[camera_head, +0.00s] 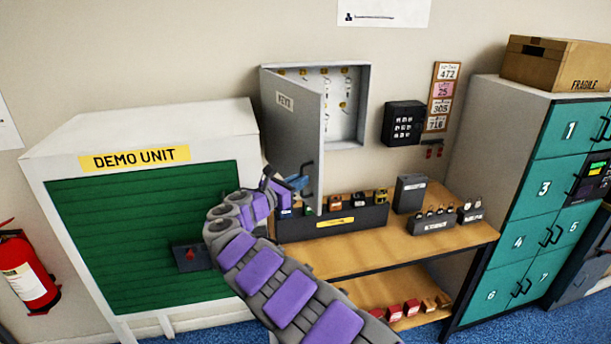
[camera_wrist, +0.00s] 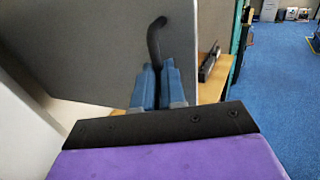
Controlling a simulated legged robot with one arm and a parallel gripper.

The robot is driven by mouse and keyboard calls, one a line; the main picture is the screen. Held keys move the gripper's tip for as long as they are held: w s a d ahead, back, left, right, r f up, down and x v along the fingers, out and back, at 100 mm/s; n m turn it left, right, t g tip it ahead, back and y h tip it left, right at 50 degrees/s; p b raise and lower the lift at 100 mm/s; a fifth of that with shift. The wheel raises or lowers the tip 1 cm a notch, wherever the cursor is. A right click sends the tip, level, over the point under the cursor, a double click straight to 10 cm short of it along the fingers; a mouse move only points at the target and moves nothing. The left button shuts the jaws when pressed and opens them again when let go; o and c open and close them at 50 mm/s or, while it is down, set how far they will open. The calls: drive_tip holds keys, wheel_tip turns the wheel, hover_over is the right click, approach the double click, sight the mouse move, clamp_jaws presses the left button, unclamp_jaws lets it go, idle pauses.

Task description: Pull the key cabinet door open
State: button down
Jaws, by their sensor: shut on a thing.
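The grey key cabinet (camera_head: 357,105) is on the wall, with several keys hanging on its pale back panel. Its door (camera_head: 293,115), labelled KEYZ, is hinged at the left and stands well open, swung out from the wall. The dark door handle (camera_head: 308,180) is near the door's lower free edge. My gripper (camera_head: 296,183) is at this handle, its blue fingers closed. In the wrist view the fingers (camera_wrist: 157,85) are shut on the lower part of the curved black handle (camera_wrist: 155,42), with the grey door panel (camera_wrist: 95,50) behind. The fingers hide the handle's lower end.
A wooden bench (camera_head: 440,241) with a dark organiser (camera_head: 350,220) and small bins stands below the cabinet. A white unit with a green shutter (camera_head: 140,240) is at left. A black keypad box (camera_head: 403,123) and teal lockers (camera_head: 545,190) are at right.

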drive_tip(key=shift+a+r, duration=0.15)
drive_tip(key=shift+a, duration=0.15)
drive_tip(key=c, duration=1.7)
unclamp_jaws()
drive_tip(key=o, duration=0.5)
drive_tip(key=shift+w+a+f, duration=0.15)
drive_tip(key=shift+f, duration=0.05)
drive_tip(key=shift+s, duration=0.2)
drive_tip(key=p+v, duration=0.1)
drive_tip(key=v, duration=1.6)
